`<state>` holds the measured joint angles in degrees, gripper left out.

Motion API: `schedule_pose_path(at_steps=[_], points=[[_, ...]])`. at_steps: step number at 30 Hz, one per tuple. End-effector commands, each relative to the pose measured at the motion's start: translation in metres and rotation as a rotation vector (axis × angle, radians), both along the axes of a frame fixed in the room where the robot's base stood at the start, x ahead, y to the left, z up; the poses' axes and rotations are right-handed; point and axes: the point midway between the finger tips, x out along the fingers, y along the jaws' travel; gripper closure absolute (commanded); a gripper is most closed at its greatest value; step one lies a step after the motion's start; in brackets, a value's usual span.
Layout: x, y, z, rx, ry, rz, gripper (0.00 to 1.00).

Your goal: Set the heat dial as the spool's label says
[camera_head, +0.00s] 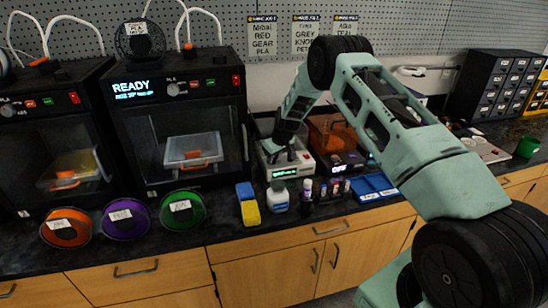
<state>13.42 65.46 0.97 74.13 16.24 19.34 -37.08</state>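A black spool (140,42) with a white label (136,28) stands on top of the middle printer; the label's small print seems to read PLA. A round pale dial (172,88) is on the front panel of that printer (118,140), beside the letters PLA; its pointer is too small to read. Orange (66,228), purple (126,219) and green (183,210) spools, each with a white label I cannot read, stand along the counter's front. My gripper (290,157) is low over a white device (286,172) with a green display, right of the printer. Its fingers are too small and dark to judge.
Another printer (40,130) stands at far left. A blue-yellow block (247,204), a white bottle (278,198), small bottles and a blue tray (372,187) line the front edge. An orange bin (332,134) stands behind. Signs (263,38) hang on the pegboard. Drawer cabinets (497,85) stand right.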

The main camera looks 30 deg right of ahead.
Motion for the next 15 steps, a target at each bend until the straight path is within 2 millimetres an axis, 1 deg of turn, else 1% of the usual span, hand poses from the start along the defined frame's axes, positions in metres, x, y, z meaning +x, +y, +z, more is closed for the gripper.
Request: schedule_pose_path(at_steps=[1, 2, 8, 11, 15], points=[[0.0000, -0.0004, 0.0001, -0.001, 0.000, 0.000, 0.96], [0.0000, -0.0004, 0.0002, -0.001, 0.000, 0.000, 0.98], [-0.0001, 0.0002, -0.0012, -0.002, 0.001, -0.025, 0.98], [-0.0003, 0.0018, -0.0031, -0.004, 0.002, -0.091, 0.98], [0.0002, 0.0032, -0.0029, -0.004, 0.002, -0.222, 0.98]])
